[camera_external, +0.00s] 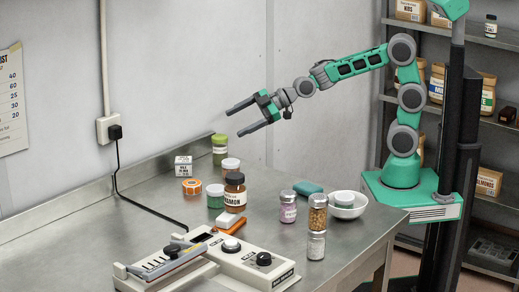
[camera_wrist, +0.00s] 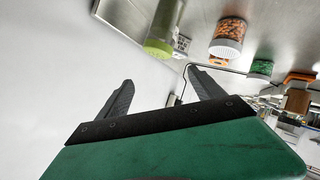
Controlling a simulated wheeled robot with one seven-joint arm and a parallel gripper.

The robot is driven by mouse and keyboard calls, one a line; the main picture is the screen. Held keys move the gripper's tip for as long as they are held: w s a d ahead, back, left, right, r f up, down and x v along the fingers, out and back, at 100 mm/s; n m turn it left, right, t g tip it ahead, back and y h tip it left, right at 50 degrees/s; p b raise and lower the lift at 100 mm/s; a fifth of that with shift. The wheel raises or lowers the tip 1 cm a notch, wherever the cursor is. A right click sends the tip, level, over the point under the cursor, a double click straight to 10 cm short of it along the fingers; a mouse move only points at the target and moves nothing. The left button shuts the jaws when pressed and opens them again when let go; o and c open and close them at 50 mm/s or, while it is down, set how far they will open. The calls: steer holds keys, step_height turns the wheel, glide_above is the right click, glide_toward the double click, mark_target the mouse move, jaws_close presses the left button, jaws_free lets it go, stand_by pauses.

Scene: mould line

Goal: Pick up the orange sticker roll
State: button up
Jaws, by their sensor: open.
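The orange sticker roll (camera_external: 191,187) lies on the metal bench near the back wall, just in front of a white printed box (camera_external: 183,166). In the wrist view, a small orange patch (camera_wrist: 217,62) beside a white-lidded jar seems to be the roll, mostly hidden by that jar. My gripper (camera_external: 239,120) is open and empty, well above the bench, up and to the right of the roll in the external view. Its two dark fingers (camera_wrist: 158,77) are spread in the wrist view with nothing between them.
Close to the roll stand a green-lidded jar (camera_external: 220,149), a white-lidded jar (camera_external: 231,167), a green jar (camera_external: 215,196) and a brown jar (camera_external: 235,192). A sealing device (camera_external: 160,267), control box (camera_external: 240,255) and black cable (camera_external: 140,203) are nearby. Spice jars and a bowl (camera_external: 347,212) are right.

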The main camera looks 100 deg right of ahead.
mark_target(192, 183)
steer(key=w+a+n+h+p, duration=0.1)
steer(key=w+a+n+p, duration=0.35)
steer(key=a+n, duration=0.75)
steer(key=w+a+n+p, duration=0.45)
steer(key=a+n, duration=0.35)
steer(key=n, duration=0.7)
steer(key=shift+n, duration=0.6)
steer(key=f, duration=0.6)
steer(key=w+f+b, duration=0.1)
steer(key=f, duration=0.3)
steer(key=shift+a, duration=0.3)
steer(key=shift+t, duration=0.3)
steer(key=p+x, duration=0.2)
steer(key=x, duration=0.5)
steer(key=shift+w+d+f, duration=0.1)
steer(key=shift+d+f, duration=0.05)
steer(key=c, duration=1.4)
steer(key=shift+c, duration=0.2)
